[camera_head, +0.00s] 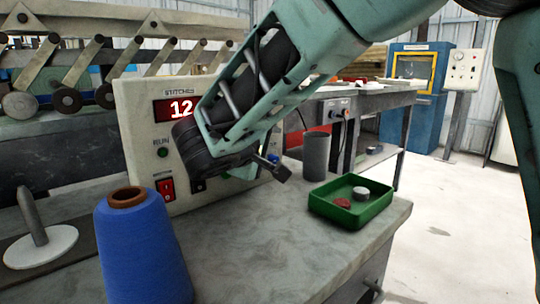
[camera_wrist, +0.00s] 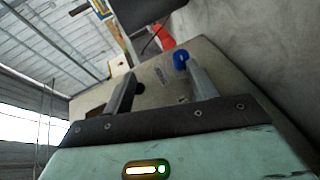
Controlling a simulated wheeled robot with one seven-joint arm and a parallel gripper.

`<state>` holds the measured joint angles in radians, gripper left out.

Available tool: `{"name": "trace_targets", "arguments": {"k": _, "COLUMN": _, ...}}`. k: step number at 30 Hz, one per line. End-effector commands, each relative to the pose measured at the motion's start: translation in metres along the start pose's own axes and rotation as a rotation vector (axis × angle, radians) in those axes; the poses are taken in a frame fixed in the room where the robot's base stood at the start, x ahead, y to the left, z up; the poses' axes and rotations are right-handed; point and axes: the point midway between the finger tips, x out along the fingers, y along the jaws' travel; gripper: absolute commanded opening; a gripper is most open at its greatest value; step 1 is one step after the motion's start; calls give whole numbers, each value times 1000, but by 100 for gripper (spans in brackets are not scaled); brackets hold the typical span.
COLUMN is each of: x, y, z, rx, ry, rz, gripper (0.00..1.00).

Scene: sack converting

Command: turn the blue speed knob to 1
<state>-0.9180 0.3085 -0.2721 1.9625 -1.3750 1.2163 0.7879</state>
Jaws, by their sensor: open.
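The blue speed knob (camera_wrist: 180,58) shows in the wrist view on the pale panel of the control box (camera_wrist: 150,82). It sits at the tip of my gripper's right finger, not midway between the fingers; I cannot tell if they touch. Its pointer and scale are not readable. My gripper (camera_wrist: 158,70) is open and empty, facing the panel. In the head view the control box (camera_head: 139,115) carries a red display (camera_head: 180,107) reading 12.
A red switch (camera_head: 165,189) is low on the panel. A blue thread cone (camera_head: 140,250) stands at the front left of the table. A grey cup (camera_head: 316,157) and a green tray (camera_head: 350,212) with small red and grey pieces stand right of my gripper. The front middle of the tabletop is clear.

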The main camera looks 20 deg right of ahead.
Motion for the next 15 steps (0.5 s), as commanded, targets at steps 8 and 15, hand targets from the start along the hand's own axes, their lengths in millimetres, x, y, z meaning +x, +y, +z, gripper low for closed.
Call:
{"name": "trace_targets", "arguments": {"k": 8, "x": -10, "y": 56, "z": -6, "rx": 13, "ry": -6, "rz": 16, "gripper": 41}}
{"name": "trace_targets", "arguments": {"k": 15, "x": -14, "y": 65, "z": -8, "rx": 10, "ry": -6, "rz": 15, "gripper": 41}}
